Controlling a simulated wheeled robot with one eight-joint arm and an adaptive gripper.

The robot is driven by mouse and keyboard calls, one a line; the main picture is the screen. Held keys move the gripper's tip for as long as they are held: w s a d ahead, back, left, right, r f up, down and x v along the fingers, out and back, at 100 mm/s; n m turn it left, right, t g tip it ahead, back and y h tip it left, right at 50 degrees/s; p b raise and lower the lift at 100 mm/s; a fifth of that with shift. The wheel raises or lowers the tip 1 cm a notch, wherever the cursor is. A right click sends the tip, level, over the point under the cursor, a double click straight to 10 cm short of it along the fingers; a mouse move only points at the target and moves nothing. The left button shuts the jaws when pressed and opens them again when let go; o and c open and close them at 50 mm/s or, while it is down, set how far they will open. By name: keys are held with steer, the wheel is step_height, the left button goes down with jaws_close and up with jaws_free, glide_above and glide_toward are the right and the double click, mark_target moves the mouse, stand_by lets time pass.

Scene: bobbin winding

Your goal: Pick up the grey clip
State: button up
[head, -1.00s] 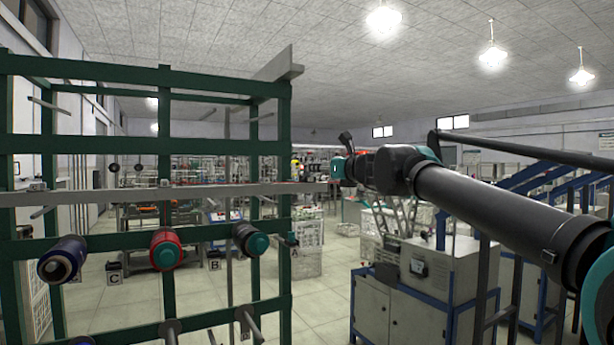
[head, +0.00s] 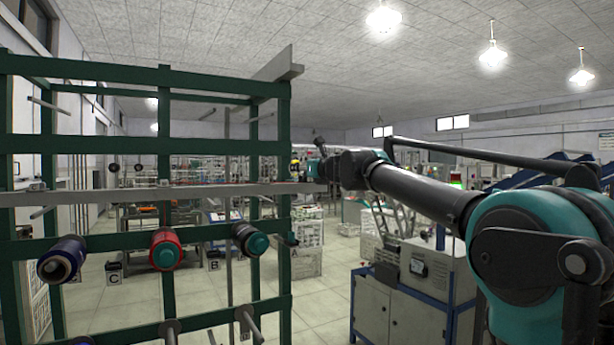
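I cannot make out a grey clip in the head view. My arm reaches from the lower right toward the right edge of the green rack (head: 150,145). Its far end, with my gripper (head: 308,170), is small and seen near the end of the rack's grey horizontal bar (head: 130,193). The fingers are too small and hidden to tell whether they are open or hold anything.
A blue bobbin (head: 62,260), a red bobbin (head: 165,250) and a dark bobbin with a teal end (head: 250,239) sit on the rack's pegs. A grey machine cabinet (head: 405,295) stands right of the rack. Tiled floor (head: 318,310) lies open between them.

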steer(key=shift+w+a, duration=0.2)
steer(key=shift+w, duration=0.1)
steer(key=c, duration=0.9)
steer(key=shift+c, duration=0.2)
steer(key=shift+r, duration=0.1)
jaws_close()
